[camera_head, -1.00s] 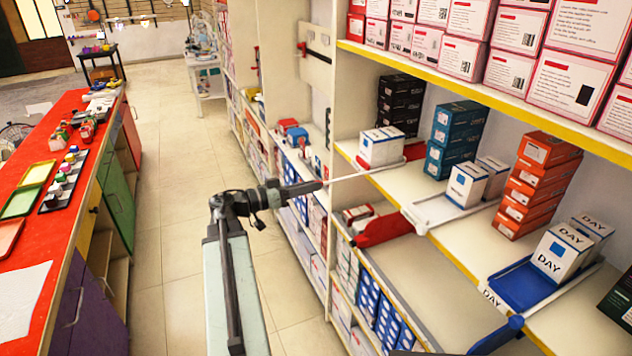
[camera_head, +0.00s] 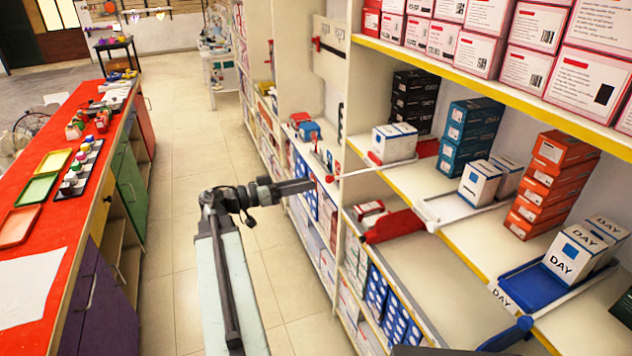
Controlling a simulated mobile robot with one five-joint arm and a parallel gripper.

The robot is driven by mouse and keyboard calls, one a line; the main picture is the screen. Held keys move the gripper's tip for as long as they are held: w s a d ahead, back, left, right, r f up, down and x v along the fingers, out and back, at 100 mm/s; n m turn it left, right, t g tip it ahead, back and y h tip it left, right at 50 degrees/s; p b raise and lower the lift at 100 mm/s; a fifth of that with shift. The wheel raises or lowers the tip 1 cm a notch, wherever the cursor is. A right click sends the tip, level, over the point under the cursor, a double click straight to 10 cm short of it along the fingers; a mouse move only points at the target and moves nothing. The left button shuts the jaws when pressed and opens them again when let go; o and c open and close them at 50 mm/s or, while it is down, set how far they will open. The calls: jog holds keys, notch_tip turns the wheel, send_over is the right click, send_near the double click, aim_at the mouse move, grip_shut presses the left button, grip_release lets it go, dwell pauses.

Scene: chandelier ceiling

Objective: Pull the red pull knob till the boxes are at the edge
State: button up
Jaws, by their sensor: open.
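The red pull knob (camera_head: 329,178) sits at the front end of a thin white rod (camera_head: 370,169) at the shelf's left end. The rod runs back to a red pusher (camera_head: 427,149) beside two white boxes (camera_head: 394,143). These boxes stand on the middle shelf, back from its front edge. My gripper (camera_head: 312,186) is just left of the knob in the picture, with its tip very near it. The finger gap is too small to make out, and I cannot tell whether the tip touches the knob. Nothing is seen held.
Further right on the shelf (camera_head: 457,252) are a white pusher tray (camera_head: 450,210), a blue pusher tray (camera_head: 530,287) and stacked boxes. A red-topped counter (camera_head: 50,230) stands left, with clear floor (camera_head: 180,200) between.

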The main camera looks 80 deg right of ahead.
aim_at(331, 178)
jog(key=shift+v, duration=1)
jog(key=x, duration=1.3)
jog(key=shift+a, duration=0.1)
jog(key=shift+c, duration=0.3)
grip_shut()
jog(key=shift+s, duration=0.15)
